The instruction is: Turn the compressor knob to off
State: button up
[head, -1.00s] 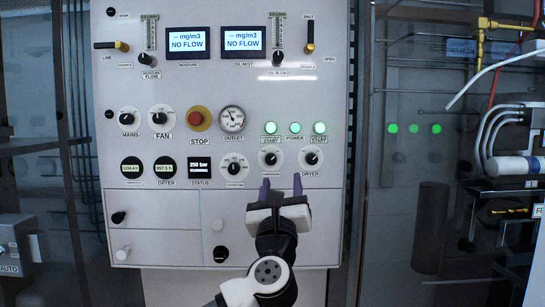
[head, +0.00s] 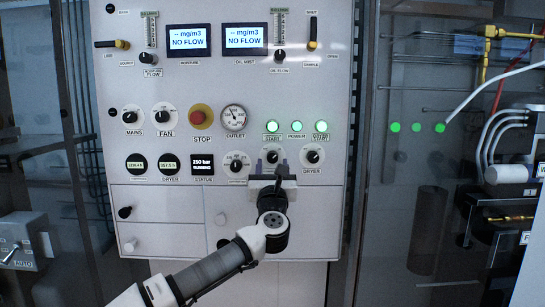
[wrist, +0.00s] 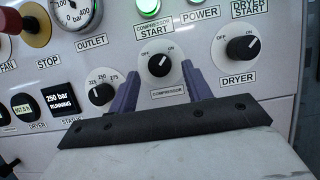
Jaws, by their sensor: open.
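The compressor knob (wrist: 160,64) is a black knob on a white round plate marked OFF at the left and ON at the right. Its white mark appears to point up and right, towards ON. It also shows in the head view (head: 273,156), on the white panel (head: 330,105). My gripper (wrist: 157,76) is open, with its purple fingers on either side of the knob's plate, one at the left and one at the right. In the head view my gripper (head: 273,165) is just below and in front of the knob. I cannot tell whether the fingers touch the panel.
The dryer knob (wrist: 242,46) is close to the right finger. The pressure selector knob (wrist: 102,92) is close to the left finger. The red stop button (head: 201,117) is up and left. Lit green buttons (head: 272,127) sit above the compressor knob.

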jog(key=shift+x, duration=0.85)
jog(key=c, duration=1)
jog(key=shift+o, duration=0.2)
